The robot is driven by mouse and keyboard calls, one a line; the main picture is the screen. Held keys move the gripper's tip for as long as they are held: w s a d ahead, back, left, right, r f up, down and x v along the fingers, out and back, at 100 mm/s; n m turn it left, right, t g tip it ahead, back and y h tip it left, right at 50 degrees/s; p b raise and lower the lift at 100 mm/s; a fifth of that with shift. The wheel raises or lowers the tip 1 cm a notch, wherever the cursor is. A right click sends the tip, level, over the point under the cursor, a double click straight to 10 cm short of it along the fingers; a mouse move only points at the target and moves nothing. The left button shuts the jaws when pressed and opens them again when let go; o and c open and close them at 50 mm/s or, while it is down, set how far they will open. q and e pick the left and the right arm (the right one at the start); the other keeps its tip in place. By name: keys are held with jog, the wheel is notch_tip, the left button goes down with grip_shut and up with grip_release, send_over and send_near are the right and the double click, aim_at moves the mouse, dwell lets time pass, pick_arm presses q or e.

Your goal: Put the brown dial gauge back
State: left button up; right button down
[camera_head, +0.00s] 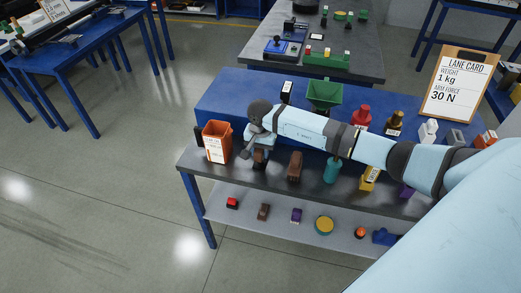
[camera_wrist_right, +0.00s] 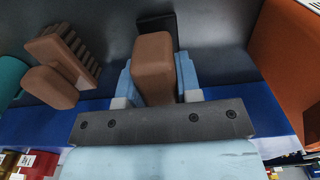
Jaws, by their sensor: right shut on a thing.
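My right gripper (camera_head: 258,154) is at the bench's front left, just right of the orange bin. It is shut on a brown, rounded block-like thing (camera_head: 259,159), which I take for the brown dial gauge; no dial face shows. In the right wrist view this brown thing (camera_wrist_right: 153,68) sits between the two light blue fingers (camera_wrist_right: 153,85). A black piece (camera_wrist_right: 158,28) shows behind it. I cannot tell whether the brown thing touches the bench top. A second brown thing with a ridged side (camera_head: 295,166) stands to the right; it also shows in the wrist view (camera_wrist_right: 62,65). My left gripper is not in view.
The orange bin (camera_head: 216,142) stands close left of the gripper. A teal bottle-like thing (camera_head: 332,169) and a yellow one (camera_head: 369,178) stand to the right. A blue riser (camera_head: 225,100) behind holds a green hopper (camera_head: 324,94). Several small things lie on the lower shelf (camera_head: 280,228).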

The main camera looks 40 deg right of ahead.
jog(key=c, duration=1.2)
grip_release()
jog(key=shift+f, duration=0.2)
jog(key=shift+c, duration=0.2)
jog(key=o, duration=0.4)
jog(key=shift+o, duration=0.2)
jog(key=shift+r, duration=0.1)
jog(key=shift+r, duration=0.1)
